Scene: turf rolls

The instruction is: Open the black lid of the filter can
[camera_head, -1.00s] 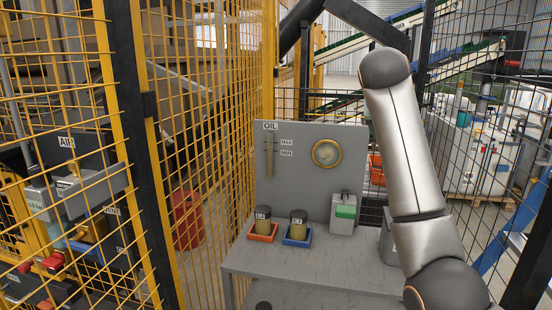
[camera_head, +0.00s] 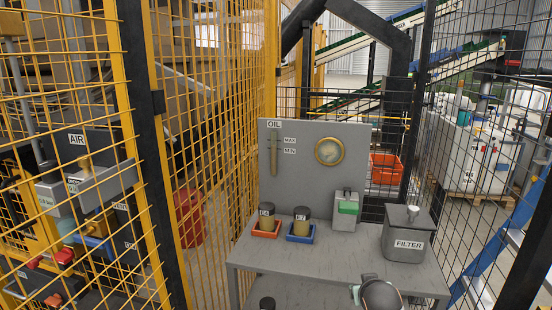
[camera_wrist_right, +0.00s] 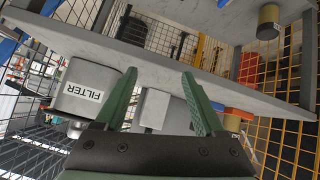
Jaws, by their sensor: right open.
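The filter can (camera_head: 403,247) is a grey box labelled FILTER at the right end of the grey bench. Its lid (camera_head: 408,219), dark grey with a small knob, lies shut on top. The can also shows tilted, nearly upside down, at the left of the right wrist view (camera_wrist_right: 88,92), with the lid side low and partly behind the gripper body. My right gripper (camera_wrist_right: 158,76) has green fingers spread wide and empty, with the can outside and left of them in that view. The gripper itself is out of the head view. My left gripper is not in view.
An OIL panel (camera_head: 315,160) rises behind. Yellow mesh (camera_head: 215,150) closes the left side, dark mesh the right.

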